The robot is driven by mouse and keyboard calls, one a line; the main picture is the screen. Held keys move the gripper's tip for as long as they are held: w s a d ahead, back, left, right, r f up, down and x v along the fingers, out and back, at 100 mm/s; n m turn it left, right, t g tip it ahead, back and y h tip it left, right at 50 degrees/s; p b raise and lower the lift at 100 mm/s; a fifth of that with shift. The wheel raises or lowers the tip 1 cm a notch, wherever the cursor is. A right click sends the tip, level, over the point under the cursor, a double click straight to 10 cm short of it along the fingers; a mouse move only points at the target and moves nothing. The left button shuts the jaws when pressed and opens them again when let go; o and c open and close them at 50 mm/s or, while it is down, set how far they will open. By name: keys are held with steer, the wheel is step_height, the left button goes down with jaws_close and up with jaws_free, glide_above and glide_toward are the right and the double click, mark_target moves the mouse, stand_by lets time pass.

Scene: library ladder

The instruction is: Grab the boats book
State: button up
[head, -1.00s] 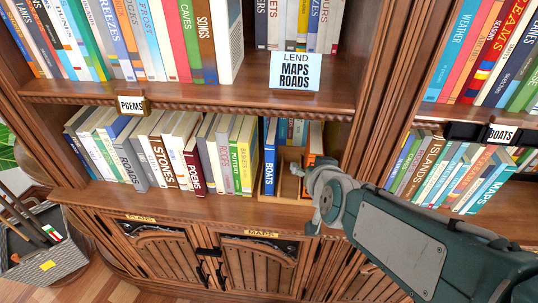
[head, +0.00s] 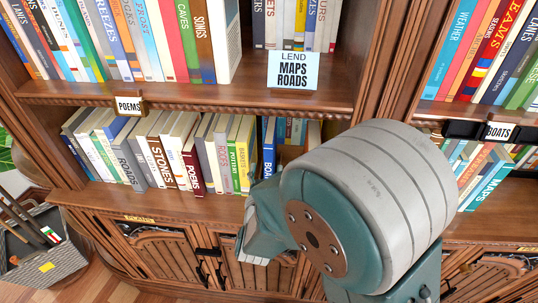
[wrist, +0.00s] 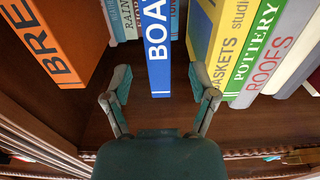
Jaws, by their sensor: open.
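The boats book is blue with white letters and stands upright on the lower middle shelf. In the head view, the upper part of its spine (head: 269,150) shows and my arm hides the rest. In the wrist view, the boats book (wrist: 157,50) is straight ahead, its spine reading "BOA" before the picture edge cuts it. My gripper (wrist: 159,75) is open and empty, one finger on each side of the spine in the picture. Whether the fingers touch the book or reach past its spine I cannot tell.
In the wrist view, an orange book (wrist: 60,42) is left of the boats book and a yellow baskets book (wrist: 215,40) is close on its right. A shelf sign reading "BOATS" (head: 500,131) is at the right bay.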

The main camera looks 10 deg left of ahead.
steer(key=shift+w+d, duration=0.25)
steer(key=shift+w, duration=0.85)
steer(key=w, duration=0.2)
steer(key=w+a, duration=0.1)
steer(key=w, duration=0.1)
steer(key=shift+w+f, duration=0.2)
steer(key=shift+w+d, duration=0.2)
steer(key=shift+w, duration=0.25)
steer(key=shift+r, duration=0.1)
steer(key=c, duration=0.9)
steer(key=shift+a, duration=0.2)
jaws_close()
